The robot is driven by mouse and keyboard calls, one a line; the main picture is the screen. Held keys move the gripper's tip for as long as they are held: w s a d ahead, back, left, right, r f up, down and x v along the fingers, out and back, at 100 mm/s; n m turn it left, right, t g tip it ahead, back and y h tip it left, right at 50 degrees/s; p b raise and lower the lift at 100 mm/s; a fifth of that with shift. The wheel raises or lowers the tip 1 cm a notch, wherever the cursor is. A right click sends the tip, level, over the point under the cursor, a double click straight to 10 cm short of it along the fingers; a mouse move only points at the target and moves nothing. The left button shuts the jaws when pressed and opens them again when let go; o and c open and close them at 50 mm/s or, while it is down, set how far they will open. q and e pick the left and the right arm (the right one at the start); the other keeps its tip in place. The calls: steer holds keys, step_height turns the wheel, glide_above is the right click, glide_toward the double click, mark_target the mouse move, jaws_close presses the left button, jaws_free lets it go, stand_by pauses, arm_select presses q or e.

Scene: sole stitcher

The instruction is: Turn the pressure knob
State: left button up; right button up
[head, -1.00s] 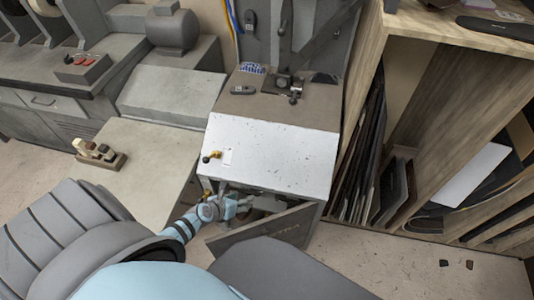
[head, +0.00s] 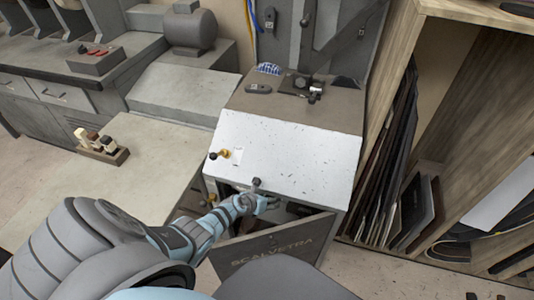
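The stitcher is a grey machine with a white, scuffed sloping front panel (head: 285,155). Its lower compartment is open, and the dark door (head: 272,248) marked SCALVETRA hangs swung out in front. My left gripper (head: 265,196) is at the compartment's mouth, just under the panel's lower edge and above the door. Its fingers are small and partly lost against the dark inside, so their opening is unclear. I cannot make out a pressure knob; the compartment's inside is mostly hidden. My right gripper is out of view.
A wooden rack (head: 450,130) with dark sheets stands close on the right. A pale low table (head: 140,165) with a wooden block of small bottles (head: 103,148) is on the left. A grey bench with a red-buttoned box (head: 97,60) is behind it.

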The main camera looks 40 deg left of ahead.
arm_select(q)
steer(key=shift+c, duration=0.4)
steer(key=c, duration=1.1)
steer(key=shift+o, duration=0.3)
steer(key=p, duration=0.1)
steer(key=y+p, duration=0.1)
steer(key=p, duration=0.1)
steer(key=shift+w+d+r+m+g+y, duration=0.1)
steer(key=shift+d+r+m+g+y, duration=0.1)
steer(key=shift+r+m+g+y, duration=0.15)
steer(key=shift+w+f+y, duration=0.1)
steer(key=shift+f+y, duration=0.05)
steer(key=shift+y, duration=0.1)
steer(key=shift+c, duration=0.2)
steer(key=shift+o, duration=0.2)
steer(key=shift+w+m+y, duration=0.1)
steer(key=shift+m+y, duration=0.2)
steer(key=shift+m, duration=0.05)
steer(key=shift+f+g, duration=0.1)
steer(key=shift+g, duration=0.15)
steer(key=shift+c, duration=0.2)
steer(key=o, duration=1.2)
steer(key=shift+c, duration=0.2)
steer(key=shift+s, duration=0.2)
